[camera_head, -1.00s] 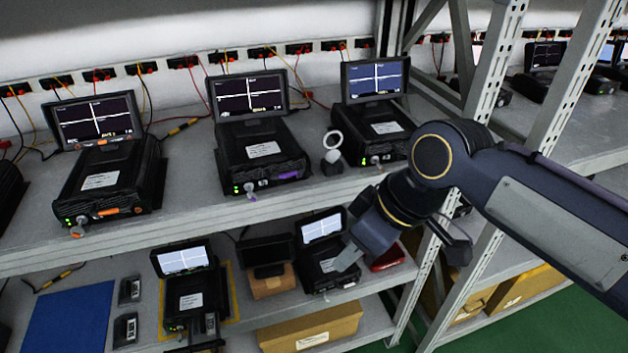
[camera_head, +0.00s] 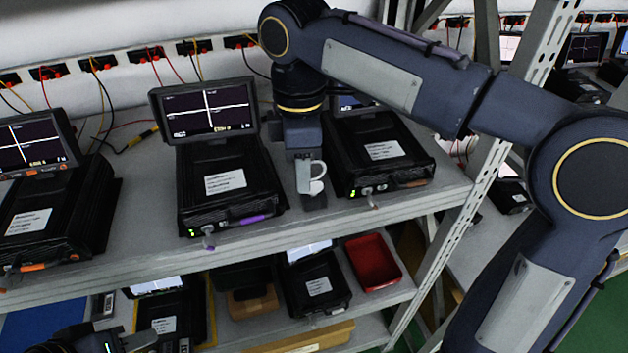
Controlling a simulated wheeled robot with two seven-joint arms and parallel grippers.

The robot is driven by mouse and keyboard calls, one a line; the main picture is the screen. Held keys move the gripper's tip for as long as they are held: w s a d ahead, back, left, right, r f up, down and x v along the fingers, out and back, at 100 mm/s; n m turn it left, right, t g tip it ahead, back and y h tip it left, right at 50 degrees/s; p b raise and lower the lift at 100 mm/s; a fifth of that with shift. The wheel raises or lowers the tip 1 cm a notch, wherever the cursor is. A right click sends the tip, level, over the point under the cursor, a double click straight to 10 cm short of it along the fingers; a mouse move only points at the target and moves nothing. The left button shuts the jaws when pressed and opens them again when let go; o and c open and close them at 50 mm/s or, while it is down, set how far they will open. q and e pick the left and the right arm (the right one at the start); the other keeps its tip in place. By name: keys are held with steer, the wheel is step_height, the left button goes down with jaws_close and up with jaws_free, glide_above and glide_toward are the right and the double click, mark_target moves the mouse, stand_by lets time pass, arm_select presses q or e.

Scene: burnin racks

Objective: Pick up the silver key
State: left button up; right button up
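A pale, silvery ring-topped item (camera_head: 318,186) is on the upper shelf between two black units; I cannot tell whether it is the silver key. Small silvery keys also show at the unit fronts, one by a purple tag (camera_head: 208,243) and one on the right unit (camera_head: 375,201). My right gripper (camera_head: 309,192) points down right at the ring-topped item and partly hides it; I cannot tell whether its fingers touch or grip it. My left gripper (camera_head: 137,342) is low at the bottom left, partly cut off, and its opening is unclear.
The middle unit (camera_head: 228,185) and right unit (camera_head: 378,152) with screens flank my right gripper closely. A rack post (camera_head: 492,165) stands to the right. A red tray (camera_head: 373,262) and a blue mat (camera_head: 35,325) are on the lower shelf.

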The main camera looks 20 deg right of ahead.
steer(key=shift+s+f, duration=0.1)
steer(key=shift+f, duration=1.15)
jaws_close()
